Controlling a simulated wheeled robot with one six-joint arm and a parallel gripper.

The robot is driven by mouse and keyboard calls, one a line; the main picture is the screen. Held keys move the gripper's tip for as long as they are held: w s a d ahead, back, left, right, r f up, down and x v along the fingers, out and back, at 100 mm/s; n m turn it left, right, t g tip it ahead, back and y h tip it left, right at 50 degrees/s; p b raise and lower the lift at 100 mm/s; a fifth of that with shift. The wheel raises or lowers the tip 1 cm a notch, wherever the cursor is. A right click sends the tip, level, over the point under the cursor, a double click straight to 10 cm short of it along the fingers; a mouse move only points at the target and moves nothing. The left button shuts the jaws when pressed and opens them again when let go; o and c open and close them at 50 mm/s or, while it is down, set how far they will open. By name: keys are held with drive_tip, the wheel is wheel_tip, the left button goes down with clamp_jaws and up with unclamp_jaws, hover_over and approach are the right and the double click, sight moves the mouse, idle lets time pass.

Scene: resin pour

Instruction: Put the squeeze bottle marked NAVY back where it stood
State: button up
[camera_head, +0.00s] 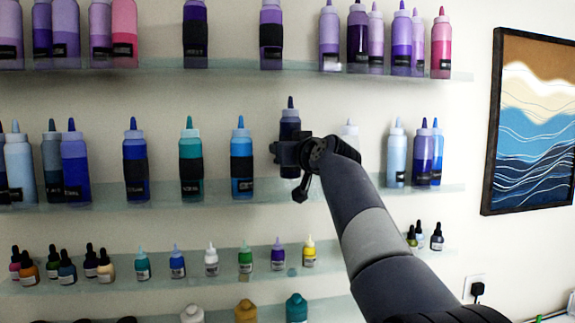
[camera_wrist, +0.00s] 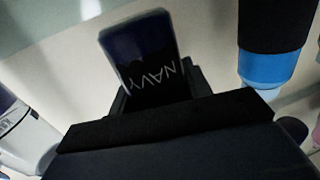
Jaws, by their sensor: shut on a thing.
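The dark blue squeeze bottle marked NAVY (camera_head: 290,128) is held upright in front of the middle shelf (camera_head: 255,206). Its white lettering, upside down, shows on the bottle in the wrist view (camera_wrist: 140,50). My gripper (camera_head: 289,152) is shut around its lower body; the wrist view also shows the gripper (camera_wrist: 152,98). The bottle's base sits higher in the picture than the bases of its shelf neighbours. I cannot tell how far it is from the wall. The shelf stretch below it, between the blue bottle and a pale bottle, looks bare.
A pale bottle (camera_head: 349,131) to the right is partly hidden by my arm. An upper shelf (camera_head: 230,69) with purple bottles runs above.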

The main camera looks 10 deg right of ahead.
wheel_tip(320, 180, down, 4)
drive_tip(key=shift+w+r, duration=0.15)
drive_tip(key=shift+r, duration=0.1)
drive_tip(key=shift+w+f, duration=0.2)
drive_tip(key=shift+f, duration=0.1)
drive_tip(key=shift+f+b, duration=0.25)
drive_tip(key=shift+b, duration=0.15)
drive_tip(key=o, duration=0.7)
drive_tip(key=shift+r, duration=0.1)
drive_tip(key=shift+r+p, duration=0.15)
drive_tip(key=shift+p, duration=0.15)
drive_tip(key=shift+s+d+b, duration=0.4)
drive_tip(key=shift+s+b, duration=0.5)
drive_tip(key=shift+s, duration=1.1)
drive_tip(key=shift+s+d+b, duration=0.4)
drive_tip(key=shift+s+b, duration=0.55)
drive_tip(key=shift+s, duration=1)
drive_tip(key=shift+s+d+b, duration=0.4)
drive_tip(key=shift+s+b, duration=0.5)
drive_tip(key=shift+s, duration=1.1)
